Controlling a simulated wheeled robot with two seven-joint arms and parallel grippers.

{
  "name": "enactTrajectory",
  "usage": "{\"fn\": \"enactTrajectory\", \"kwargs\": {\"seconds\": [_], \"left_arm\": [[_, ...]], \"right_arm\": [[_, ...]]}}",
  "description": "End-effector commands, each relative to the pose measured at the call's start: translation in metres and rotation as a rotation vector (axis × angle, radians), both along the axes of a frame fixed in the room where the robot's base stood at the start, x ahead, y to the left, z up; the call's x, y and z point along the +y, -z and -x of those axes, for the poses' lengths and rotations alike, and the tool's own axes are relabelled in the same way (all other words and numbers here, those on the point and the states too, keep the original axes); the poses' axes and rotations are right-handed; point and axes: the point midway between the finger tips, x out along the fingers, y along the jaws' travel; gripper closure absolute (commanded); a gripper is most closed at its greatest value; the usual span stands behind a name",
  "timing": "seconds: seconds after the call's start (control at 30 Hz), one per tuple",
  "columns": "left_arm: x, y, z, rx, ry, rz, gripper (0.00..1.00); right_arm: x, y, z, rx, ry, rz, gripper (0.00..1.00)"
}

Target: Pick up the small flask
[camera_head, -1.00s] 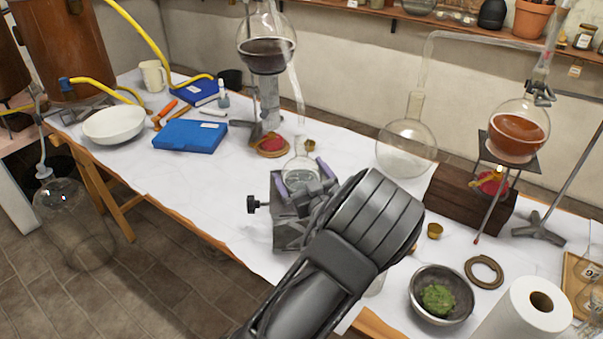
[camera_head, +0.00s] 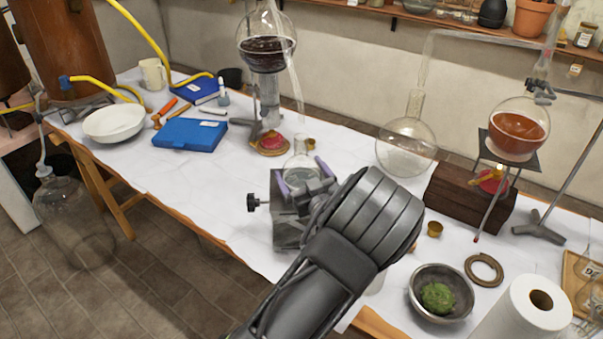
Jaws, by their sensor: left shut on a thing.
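The small flask (camera_head: 301,165) is clear glass with a round body and a short neck. It stands upright above a grey lab jack (camera_head: 287,234) with a black knob, below the end of a glass outlet tube. My left gripper (camera_head: 302,177) is shut on the flask, with its purple-padded fingers on either side of the body. The gripper and arm hide part of the jack. I cannot tell whether the flask's base touches the jack. My right gripper is not in view.
A round flask of dark liquid (camera_head: 265,48) stands behind on a stand. A large clear flask (camera_head: 405,150) and a wooden block (camera_head: 463,198) are to the right. A bowl with green matter (camera_head: 420,303) and a paper roll (camera_head: 520,312) are at front right.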

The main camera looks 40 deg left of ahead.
Motion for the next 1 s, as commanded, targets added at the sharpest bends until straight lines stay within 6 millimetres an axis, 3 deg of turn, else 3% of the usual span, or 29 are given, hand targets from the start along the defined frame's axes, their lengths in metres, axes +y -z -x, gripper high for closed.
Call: {"fn": "enactTrajectory", "kwargs": {"seconds": [0.3,1.0], "left_arm": [[0.000,0.000,0.000,0.000,0.000,0.000,0.66],[0.000,-0.012,0.000,-0.003,-0.001,-0.001,0.66]], "right_arm": [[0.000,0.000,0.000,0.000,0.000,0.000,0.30],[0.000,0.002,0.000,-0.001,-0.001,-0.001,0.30]]}}
